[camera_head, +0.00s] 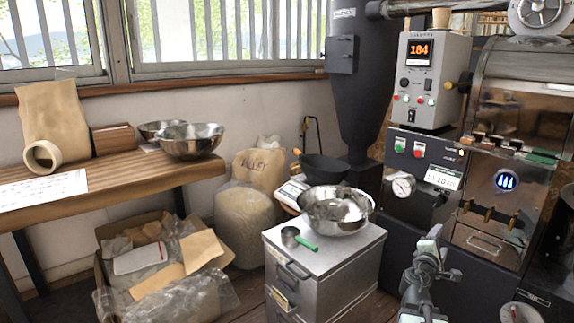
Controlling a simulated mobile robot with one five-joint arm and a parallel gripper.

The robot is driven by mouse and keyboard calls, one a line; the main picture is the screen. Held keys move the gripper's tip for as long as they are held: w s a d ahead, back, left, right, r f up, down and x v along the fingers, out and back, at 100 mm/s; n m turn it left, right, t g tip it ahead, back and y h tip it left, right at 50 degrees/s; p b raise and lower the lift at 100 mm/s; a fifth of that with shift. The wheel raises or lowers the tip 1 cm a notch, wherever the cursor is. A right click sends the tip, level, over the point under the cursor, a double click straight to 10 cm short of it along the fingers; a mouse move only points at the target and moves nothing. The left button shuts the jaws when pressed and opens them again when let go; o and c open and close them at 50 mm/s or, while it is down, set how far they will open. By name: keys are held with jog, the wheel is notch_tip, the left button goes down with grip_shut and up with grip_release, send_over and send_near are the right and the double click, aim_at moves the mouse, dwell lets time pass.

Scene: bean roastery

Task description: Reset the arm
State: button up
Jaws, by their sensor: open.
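My arm rises from the bottom edge, right of centre, in the head view. My gripper (432,243) is at its upper end, in front of the dark roaster front. It is open, and I see nothing between its jaws. It is right of the metal drawer cabinet (330,262) and appears apart from it. The lower arm links run out of the picture at the bottom.
A steel bowl (336,217) and a green-handled scoop (297,239) are on the cabinet. The roaster (502,120) with its control box (428,75) stands behind and right of my gripper. A wooden bench (110,190), sack (245,222) and cardboard box (105,232) are left.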

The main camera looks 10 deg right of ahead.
jog(key=w+a+f+m+g+y+p, duration=0.2)
jog(key=a+f+m+p, duration=0.1)
jog(key=a, duration=0.8)
jog(key=w+a+f+m+g+y+p, duration=0.1)
jog(key=w+a+f+m+y+p, duration=0.15)
jog(key=a, duration=0.75)
jog(key=s+a+f+m+g+y, duration=0.4)
jog(key=s+a+f+g, duration=0.15)
jog(key=s+a, duration=0.35)
jog(key=s+a+f+m+g+y, duration=0.3)
jog(key=s+a+f+g+y, duration=0.25)
jog(key=a, duration=0.45)
notch_tip(320, 180, up, 38)
jog(key=s+t+p, duration=0.1)
jog(key=t+p, duration=0.1)
jog(key=p, duration=3.6)
jog(key=shift+h+p, duration=0.4)
jog(key=shift+a, duration=0.1)
